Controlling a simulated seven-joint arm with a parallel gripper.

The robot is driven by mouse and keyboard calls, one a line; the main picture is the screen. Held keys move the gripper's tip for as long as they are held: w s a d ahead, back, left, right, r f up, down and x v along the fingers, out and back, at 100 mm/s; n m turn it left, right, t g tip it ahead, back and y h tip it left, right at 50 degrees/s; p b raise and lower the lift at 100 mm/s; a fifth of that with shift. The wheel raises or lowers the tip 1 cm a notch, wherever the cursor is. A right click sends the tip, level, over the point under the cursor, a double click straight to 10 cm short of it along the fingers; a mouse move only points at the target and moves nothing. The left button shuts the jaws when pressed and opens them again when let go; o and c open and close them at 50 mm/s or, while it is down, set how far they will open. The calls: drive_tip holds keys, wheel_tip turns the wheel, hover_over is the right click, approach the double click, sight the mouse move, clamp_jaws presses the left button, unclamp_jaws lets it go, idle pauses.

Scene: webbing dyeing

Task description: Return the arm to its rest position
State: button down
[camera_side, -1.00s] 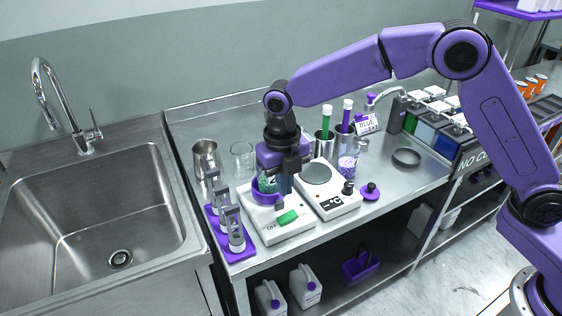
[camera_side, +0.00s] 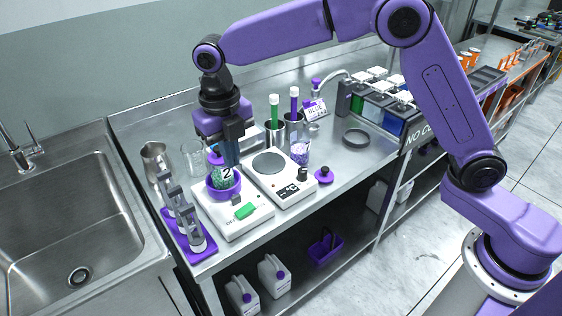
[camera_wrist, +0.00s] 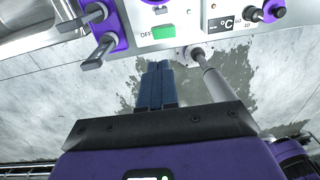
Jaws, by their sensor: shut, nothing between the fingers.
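My gripper (camera_side: 231,167) is shut and empty, with its dark blue fingers pointing down. In the side view it overlaps the purple bowl (camera_side: 224,191) on the left-hand white device; the gap between them is hard to judge.
A purple rack with grey handles (camera_side: 189,240) stands left of the devices. The white device with a round plate (camera_side: 270,163) stands to the right. A sink (camera_side: 60,240) lies at left.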

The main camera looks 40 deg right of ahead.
sight(244, 210)
drive_tip(key=shift+s, duration=0.1)
